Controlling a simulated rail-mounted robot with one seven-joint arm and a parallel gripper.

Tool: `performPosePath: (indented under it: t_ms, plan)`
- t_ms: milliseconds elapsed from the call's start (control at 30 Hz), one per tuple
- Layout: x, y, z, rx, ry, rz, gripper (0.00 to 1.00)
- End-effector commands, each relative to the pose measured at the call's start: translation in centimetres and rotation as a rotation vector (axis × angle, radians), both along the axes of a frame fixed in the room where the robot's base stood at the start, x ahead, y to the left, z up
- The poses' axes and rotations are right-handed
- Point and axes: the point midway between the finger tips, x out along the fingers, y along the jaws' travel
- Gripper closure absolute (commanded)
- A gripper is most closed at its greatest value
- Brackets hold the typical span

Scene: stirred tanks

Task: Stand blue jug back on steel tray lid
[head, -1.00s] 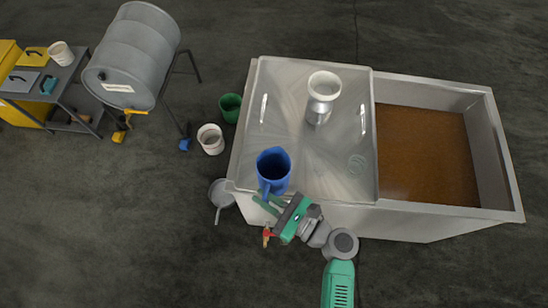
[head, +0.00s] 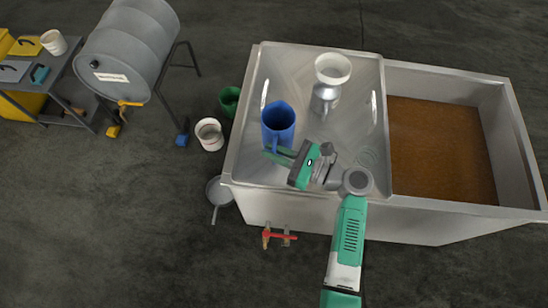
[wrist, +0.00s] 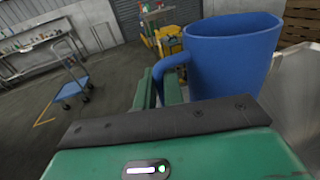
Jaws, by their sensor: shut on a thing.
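The blue jug (head: 278,123) is upright over the left part of the steel tray lid (head: 300,75). In the wrist view the blue jug (wrist: 230,58) fills the upper right, with its handle toward the fingers. My gripper (head: 279,153) is shut on the jug's handle; the green fingers also show in the wrist view (wrist: 160,92). I cannot tell whether the jug's base touches the lid.
The open compartment of brown liquid (head: 440,150) lies to the right. A red-handled valve (head: 279,236) sticks out at the tank's front. Buckets (head: 209,134) stand on the floor at left.

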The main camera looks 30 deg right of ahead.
Motion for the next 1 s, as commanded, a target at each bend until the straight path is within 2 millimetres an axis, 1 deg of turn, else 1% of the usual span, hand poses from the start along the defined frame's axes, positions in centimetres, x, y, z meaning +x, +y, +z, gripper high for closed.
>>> performPosePath:
  t_ms: [33,100,167,233,433,633,767,800,900,1000]
  plan:
    - [0.5,-0.2,-0.2,0.000,-0.001,0.000,1.00]
    - [0.9,-0.3,-0.1,-0.001,-0.001,0.000,1.00]
    - [0.9,-0.3,0.0,0.000,0.000,0.000,1.00]
    - [0.9,-0.3,-0.4,0.000,0.000,0.000,1.00]
    - [0.9,-0.3,-3.7,0.002,0.001,-0.001,1.00]
    - [0.9,-0.3,-3.5,0.000,-0.001,0.000,1.00]
    - [0.9,-0.2,-3.8,0.000,0.000,0.000,1.00]
    - [0.9,-0.2,-3.8,0.000,0.000,0.000,0.86]
    - [0.8,-0.2,-3.8,0.000,0.000,0.000,0.68]
    - [0.8,-0.2,-3.8,0.000,0.000,0.000,0.68]
